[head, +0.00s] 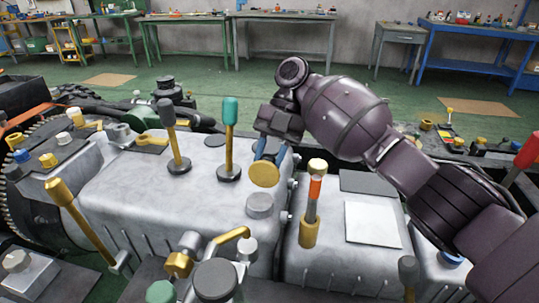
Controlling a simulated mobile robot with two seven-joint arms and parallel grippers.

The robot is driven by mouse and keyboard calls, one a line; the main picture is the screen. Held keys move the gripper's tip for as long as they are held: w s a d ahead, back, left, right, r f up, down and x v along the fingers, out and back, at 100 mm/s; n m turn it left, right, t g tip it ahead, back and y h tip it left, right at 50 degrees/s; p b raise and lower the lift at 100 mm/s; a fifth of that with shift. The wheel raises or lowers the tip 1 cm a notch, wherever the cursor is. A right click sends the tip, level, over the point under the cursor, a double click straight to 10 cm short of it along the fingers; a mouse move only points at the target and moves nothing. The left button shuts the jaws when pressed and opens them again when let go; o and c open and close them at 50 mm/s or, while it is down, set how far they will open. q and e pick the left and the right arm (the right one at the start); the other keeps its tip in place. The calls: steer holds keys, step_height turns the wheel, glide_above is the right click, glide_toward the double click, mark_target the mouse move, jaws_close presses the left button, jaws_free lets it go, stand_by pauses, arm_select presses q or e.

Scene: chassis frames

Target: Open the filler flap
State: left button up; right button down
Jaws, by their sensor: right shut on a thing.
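The filler flap looks to be the round yellow disc (264,174) on the right part of the large grey housing (150,190). It stands tilted up, with its flat face toward me. A short grey round neck (259,206) is just in front of and below it. My right gripper (268,152) reaches in from the right and is shut at the disc's upper edge. Its fingertips and the flap's hinge are partly hidden behind the disc and the wrist. My left gripper is not in view.
Two levers, one dark-topped (167,112) and one green-topped (230,112), rise left of my gripper. An orange-banded post (315,190) stands to the right, near a white plate (372,225). A bent yellow pipe (230,240) is in front. Workbenches line the back wall.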

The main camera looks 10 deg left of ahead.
steer(key=c, duration=0.8)
jaws_free()
steer(key=b+v, duration=0.1)
steer(key=v, duration=1)
steer(key=shift+s+b, duration=0.1)
steer(key=shift+b, duration=0.3)
